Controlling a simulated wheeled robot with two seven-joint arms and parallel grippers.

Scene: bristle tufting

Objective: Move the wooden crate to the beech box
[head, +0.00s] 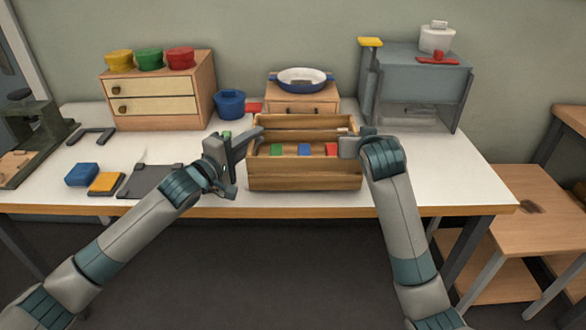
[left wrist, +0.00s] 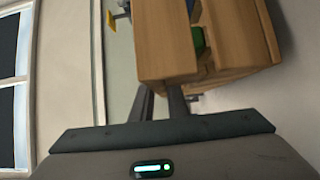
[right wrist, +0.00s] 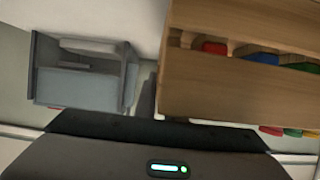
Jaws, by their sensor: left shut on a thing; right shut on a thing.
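The wooden crate (head: 304,176) is at the front middle of the white table, with slatted sides and red, blue and green pieces inside. My left gripper (head: 252,139) is shut on its left end wall, and my right gripper (head: 350,146) is shut on its right end wall. The crate's wood is close to the fingers in the left wrist view (left wrist: 165,40) and in the right wrist view (right wrist: 235,88). I cannot tell whether the crate's underside touches the table. Which piece is the beech box is unclear; a small wooden drawer box (head: 300,98) stands behind the crate.
A blue-rimmed pan (head: 302,79) sits on the drawer box. A blue pot (head: 230,104) and a two-drawer chest (head: 157,97) stand left. A grey cabinet (head: 420,88) stands right. A lower wooden table (head: 505,205) is beyond the table's right edge. The white tabletop (head: 445,170) is clear at right.

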